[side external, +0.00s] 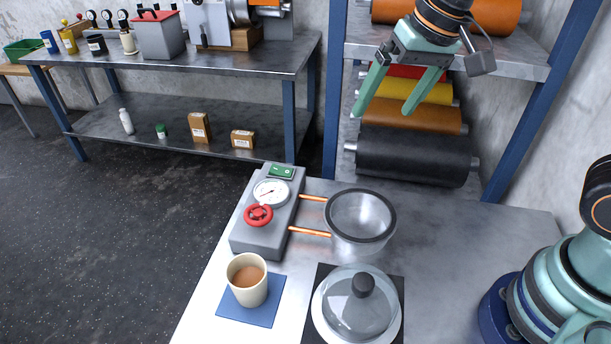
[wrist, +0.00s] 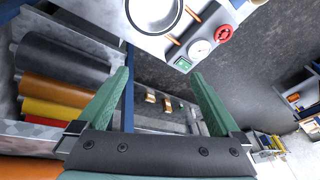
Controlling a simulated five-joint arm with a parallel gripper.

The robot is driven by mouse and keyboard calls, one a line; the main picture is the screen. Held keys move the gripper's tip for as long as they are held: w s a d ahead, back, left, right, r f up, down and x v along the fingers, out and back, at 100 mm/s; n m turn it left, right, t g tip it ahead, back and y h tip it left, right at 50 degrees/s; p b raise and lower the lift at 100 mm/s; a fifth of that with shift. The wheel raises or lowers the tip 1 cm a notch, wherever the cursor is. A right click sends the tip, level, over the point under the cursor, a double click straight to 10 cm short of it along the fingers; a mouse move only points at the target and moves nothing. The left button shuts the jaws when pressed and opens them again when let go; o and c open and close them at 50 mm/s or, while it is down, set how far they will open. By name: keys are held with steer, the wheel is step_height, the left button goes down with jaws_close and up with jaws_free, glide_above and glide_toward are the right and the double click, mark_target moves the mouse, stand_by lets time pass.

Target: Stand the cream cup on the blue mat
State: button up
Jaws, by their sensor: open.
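The cream cup (side external: 247,281), filled with a brown drink, stands upright on the blue mat (side external: 259,311) at the front left of the metal table in the side view. Much of the mat shows around its base. My gripper (side external: 387,108) is open and empty, raised high beyond the far side of the table, well apart from the cup. In the wrist view my gripper's green fingers (wrist: 162,98) are spread with nothing between them. The cup and mat are not in the wrist view.
A grey gauge box (side external: 265,225) with a red valve wheel stands behind the cup, joined by copper pipes to an open metal drum (side external: 361,218). A lidded glass vessel (side external: 357,306) sits right of the mat. A rack of coloured rolls (side external: 415,155) stands behind the table.

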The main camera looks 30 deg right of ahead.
steer(key=s+d+f+n+t+h, duration=0.1)
steer(key=s+d, duration=0.3)
steer(key=d, duration=0.4)
steer(key=shift+s+d+n+t, duration=0.3)
steer(key=shift+n+t, duration=0.1)
steer(key=shift+n, duration=0.5)
